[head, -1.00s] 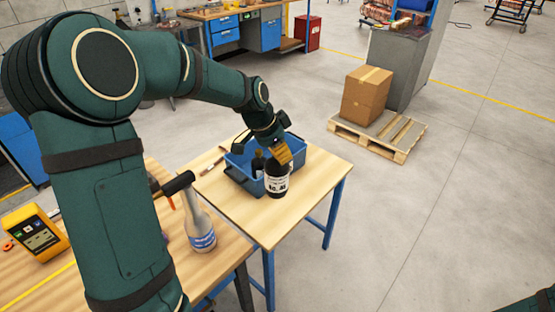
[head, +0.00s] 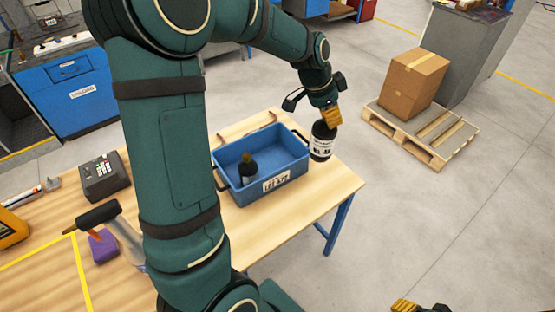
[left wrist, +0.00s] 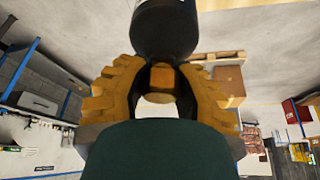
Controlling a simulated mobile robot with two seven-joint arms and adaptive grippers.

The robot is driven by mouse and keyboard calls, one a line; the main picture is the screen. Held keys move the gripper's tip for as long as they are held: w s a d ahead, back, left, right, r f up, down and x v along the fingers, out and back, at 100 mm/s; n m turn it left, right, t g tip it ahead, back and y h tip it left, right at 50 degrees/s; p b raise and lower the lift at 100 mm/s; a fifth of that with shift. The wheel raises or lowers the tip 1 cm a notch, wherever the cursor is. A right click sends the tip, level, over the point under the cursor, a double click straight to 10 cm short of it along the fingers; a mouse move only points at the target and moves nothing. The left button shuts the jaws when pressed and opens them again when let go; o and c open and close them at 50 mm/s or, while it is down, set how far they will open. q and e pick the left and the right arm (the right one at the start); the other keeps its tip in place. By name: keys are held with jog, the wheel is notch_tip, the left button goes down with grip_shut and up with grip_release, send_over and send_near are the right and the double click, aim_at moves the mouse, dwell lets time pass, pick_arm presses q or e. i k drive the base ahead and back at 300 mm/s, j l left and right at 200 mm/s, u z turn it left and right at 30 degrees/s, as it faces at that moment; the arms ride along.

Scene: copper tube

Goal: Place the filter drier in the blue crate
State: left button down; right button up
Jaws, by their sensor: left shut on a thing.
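The filter drier, a black cylinder with a white label (head: 321,146), hangs roughly upright from my left gripper (head: 327,118). Its yellow fingers are shut on the drier's narrow end. The left wrist view shows both fingers (left wrist: 160,85) around that end, with the dark body (left wrist: 165,35) beyond. The blue crate (head: 294,173) stands on the table, with a white label on its front. The drier is outside it, just right of its right end; its height above the table is unclear. My right gripper (head: 420,307) barely shows at the bottom edge; its opening is hidden.
A second dark bottle-shaped item (head: 248,166) stands inside the crate's left part; the crate's right part looks empty. The wooden table (head: 300,213) is bare in front of the crate.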

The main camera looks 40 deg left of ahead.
aim_at(276, 164)
jog(key=i, duration=1)
jog(key=i+u, duration=0.15)
jog(key=u, duration=1.3)
